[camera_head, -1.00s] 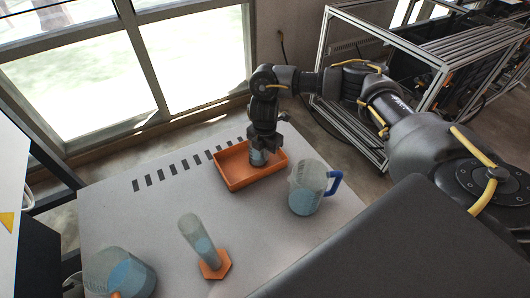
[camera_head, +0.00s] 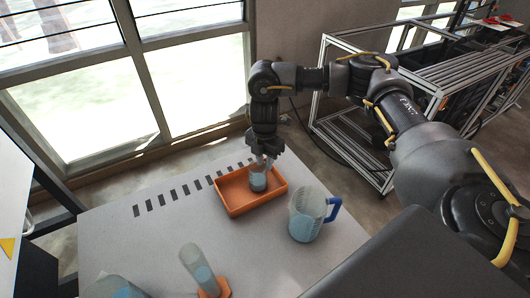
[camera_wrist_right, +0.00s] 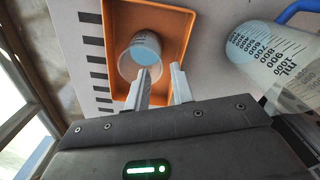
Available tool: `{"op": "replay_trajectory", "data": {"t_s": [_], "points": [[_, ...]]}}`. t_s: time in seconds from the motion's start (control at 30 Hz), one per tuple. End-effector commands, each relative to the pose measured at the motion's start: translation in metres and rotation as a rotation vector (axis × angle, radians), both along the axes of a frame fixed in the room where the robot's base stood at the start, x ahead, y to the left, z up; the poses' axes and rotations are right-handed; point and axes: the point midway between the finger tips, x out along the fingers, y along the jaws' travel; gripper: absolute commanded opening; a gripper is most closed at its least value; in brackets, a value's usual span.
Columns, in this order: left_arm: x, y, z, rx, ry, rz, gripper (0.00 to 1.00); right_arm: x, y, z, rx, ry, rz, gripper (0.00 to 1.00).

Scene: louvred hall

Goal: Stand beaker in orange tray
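The small clear beaker (camera_head: 258,181) with blue liquid stands upright on the floor of the orange tray (camera_head: 236,207). It also shows in the right wrist view (camera_wrist_right: 140,56), inside the tray (camera_wrist_right: 176,22). My right gripper (camera_head: 265,162) is just above the beaker, pointing down. In the right wrist view its two fingers (camera_wrist_right: 163,84) are apart with nothing between them. The left finger's tip overlaps the beaker's near rim in the picture; I cannot tell if they touch. My left gripper is not in view.
A large measuring jug (camera_head: 306,214) with a blue handle stands right of the tray. A cylinder (camera_head: 195,263) on an orange foot and another vessel (camera_head: 115,287) with blue liquid stand at the table's front. Black stripes lie behind the tray.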

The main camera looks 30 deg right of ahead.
Motion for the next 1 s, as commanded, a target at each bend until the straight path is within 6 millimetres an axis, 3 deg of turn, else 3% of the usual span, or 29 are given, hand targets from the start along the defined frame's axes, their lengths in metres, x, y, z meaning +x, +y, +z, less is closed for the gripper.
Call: {"op": "replay_trajectory", "data": {"t_s": [0.1, 0.23, 0.83, 1.0], "points": [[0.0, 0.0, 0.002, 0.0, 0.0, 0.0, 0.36, 0.001, 0.0, 0.018, 0.0, -0.003, 0.002, 0.24], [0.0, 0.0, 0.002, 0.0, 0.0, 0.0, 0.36, 0.0, 0.0, 0.027, -0.001, 0.0, 0.0, 0.24], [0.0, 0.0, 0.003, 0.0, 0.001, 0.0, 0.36, 0.0, 0.0, 0.031, 0.0, 0.001, 0.0, 0.24], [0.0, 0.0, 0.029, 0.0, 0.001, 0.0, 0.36, 0.0, 0.0, 0.057, 0.0, 0.0, 0.0, 0.24]]}}
